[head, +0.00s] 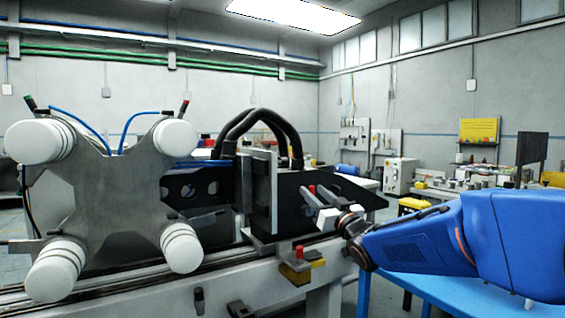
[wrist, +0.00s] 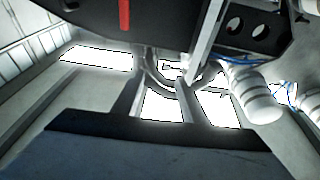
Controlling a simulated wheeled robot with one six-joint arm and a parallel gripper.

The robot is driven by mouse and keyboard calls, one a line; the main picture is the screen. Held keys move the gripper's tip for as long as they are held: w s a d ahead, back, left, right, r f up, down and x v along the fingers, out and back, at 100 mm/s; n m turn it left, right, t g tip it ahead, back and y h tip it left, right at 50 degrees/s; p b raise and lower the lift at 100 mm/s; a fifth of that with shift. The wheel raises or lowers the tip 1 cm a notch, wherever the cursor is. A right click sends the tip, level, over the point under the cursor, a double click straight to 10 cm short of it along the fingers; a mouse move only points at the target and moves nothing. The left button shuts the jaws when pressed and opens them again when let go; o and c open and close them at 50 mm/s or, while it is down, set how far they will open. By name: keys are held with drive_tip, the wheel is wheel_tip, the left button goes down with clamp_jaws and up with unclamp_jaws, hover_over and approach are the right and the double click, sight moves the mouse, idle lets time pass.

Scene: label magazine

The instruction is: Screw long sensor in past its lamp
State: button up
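A thin red-ended sensor (head: 312,189) shows at the front of the black magazine housing (head: 340,188), just beside my gripper in the head view. A red rod, likely the same sensor, also shows against the dark housing in the wrist view (wrist: 125,15), above my fingers. My gripper (head: 318,207) points left at the housing. In the wrist view (wrist: 160,90) the fingers look apart with nothing between them. I cannot tell how deep the sensor sits, whether it is the long one, or where its lamp is.
A grey cross-shaped plate (head: 112,195) with white rollers (head: 55,268) stands at left. Black hoses (head: 262,115) arch above the housing. A yellow-and-black block with a red top (head: 296,268) sits on the rail below. A blue table (head: 455,298) lies under my arm.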

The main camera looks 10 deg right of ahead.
sight(285, 162)
drive_tip(key=shift+n+t+y, duration=0.3)
drive_tip(key=shift+n+y, duration=0.2)
drive_tip(key=shift+y, duration=0.4)
drive_tip(key=x, duration=1.9)
drive_tip(key=shift+s+a+r, duration=0.15)
drive_tip(key=shift+a+r, duration=0.1)
drive_tip(key=shift+r, duration=0.2)
clamp_jaws()
